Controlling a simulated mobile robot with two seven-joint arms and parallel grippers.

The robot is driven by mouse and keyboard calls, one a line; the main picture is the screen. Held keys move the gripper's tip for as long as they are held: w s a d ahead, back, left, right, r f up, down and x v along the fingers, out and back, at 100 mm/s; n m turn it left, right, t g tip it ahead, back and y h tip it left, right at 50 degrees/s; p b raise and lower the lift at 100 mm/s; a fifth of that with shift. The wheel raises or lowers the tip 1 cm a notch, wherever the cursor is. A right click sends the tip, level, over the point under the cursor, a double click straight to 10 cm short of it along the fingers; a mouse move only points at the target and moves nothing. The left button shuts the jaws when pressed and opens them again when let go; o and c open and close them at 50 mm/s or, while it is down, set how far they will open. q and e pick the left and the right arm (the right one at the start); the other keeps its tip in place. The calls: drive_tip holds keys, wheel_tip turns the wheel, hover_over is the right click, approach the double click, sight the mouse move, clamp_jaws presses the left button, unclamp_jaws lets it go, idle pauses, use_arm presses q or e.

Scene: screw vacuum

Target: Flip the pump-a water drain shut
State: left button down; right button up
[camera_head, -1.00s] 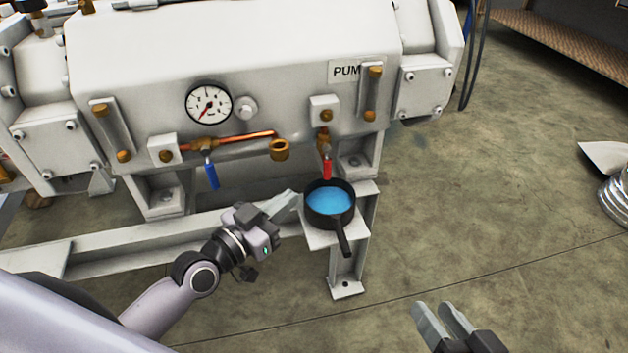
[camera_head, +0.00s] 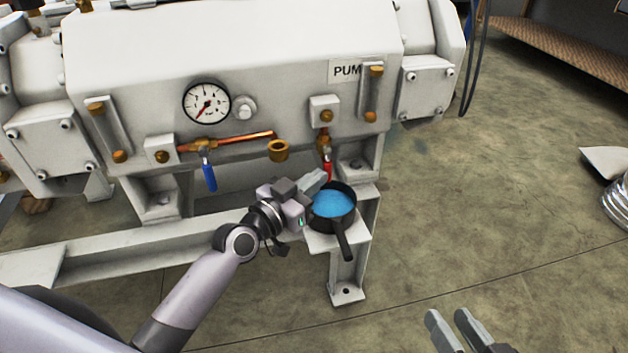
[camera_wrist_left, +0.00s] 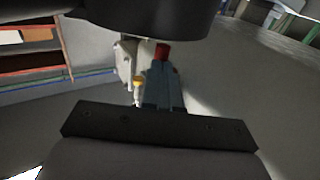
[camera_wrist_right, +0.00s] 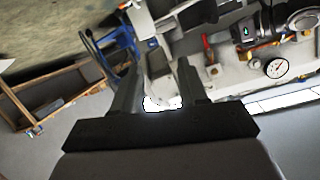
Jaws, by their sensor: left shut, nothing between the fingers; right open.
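The pump (camera_head: 230,70) is a large white housing with a partly hidden "PUM" label. Its drain valve with a red lever (camera_head: 328,172) hangs below a brass fitting (camera_head: 325,143). The red lever also shows in the left wrist view (camera_wrist_left: 162,50). Under it a black pan (camera_head: 345,226) with blue water sits on the frame's bracket. My right gripper (camera_head: 452,322) is open and empty over the floor at lower right.
A blue-handled valve (camera_head: 208,178) hangs left of the red one, under a copper pipe. A gauge (camera_head: 207,103) is above it. The pan's handle (camera_head: 346,246) sticks out toward me.

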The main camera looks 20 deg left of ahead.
use_arm(q)
drive_tip(key=shift+w+d+f, duration=0.15)
drive_tip(key=shift+d, duration=0.05)
use_arm(e)
drive_tip(key=shift+f, duration=0.3)
use_arm(q)
drive_tip(key=shift+w+d, duration=0.1)
use_arm(e)
drive_tip(key=shift+a+r, duration=0.1)
use_arm(q)
drive_tip(key=shift+w+d+f+p, duration=0.25)
drive_tip(key=shift+d+p, duration=0.15)
drive_tip(key=shift+p, duration=0.15)
drive_tip(key=shift+w+d+f+p, duration=0.1)
drive_tip(key=shift+w+d+p, duration=0.25)
drive_tip(key=shift+d+p, duration=0.2)
drive_tip(key=shift+d, duration=0.1)
drive_tip(key=shift+w+d, duration=0.1)
drive_tip(key=shift+w, duration=0.05)
use_arm(e)
drive_tip(key=shift+w+a+r+m+g, duration=0.3)
drive_tip(key=shift+a+r+g, duration=0.15)
drive_tip(key=shift+a+g, duration=0.1)
drive_tip(key=shift+s, duration=0.1)
drive_tip(key=shift+d+f, duration=0.1)
drive_tip(key=shift+s+d+f, duration=0.1)
drive_tip(key=shift+s+f, duration=0.1)
drive_tip(key=shift+f, duration=0.05)
